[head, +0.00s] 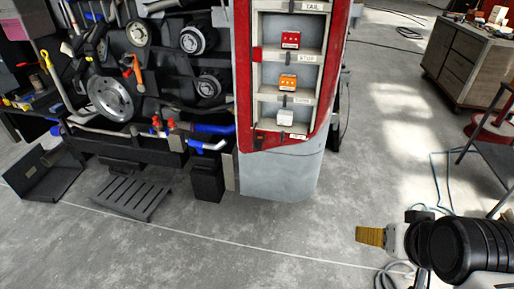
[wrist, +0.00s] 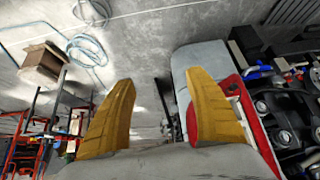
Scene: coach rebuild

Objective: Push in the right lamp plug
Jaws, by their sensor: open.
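The coach's rear corner post (head: 243,60) stands in the head view, with a red-framed lamp panel of stacked pale bays. I cannot tell which is the right lamp plug or how far in any sits. My gripper (head: 361,236) is low at the right, apart from the panel and above the floor. In the wrist view my gripper (wrist: 158,80) has its yellow fingers spread and empty; the red panel frame (wrist: 236,82) is partly hidden behind the right finger.
The open engine bay (head: 140,75) with wheels and pipes is left of the panel. A black slatted piece (head: 130,197) lies on the floor. A wooden cabinet (head: 462,62) stands back right. A blue hose (head: 436,185) lies on the floor at right. Floor before the panel is clear.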

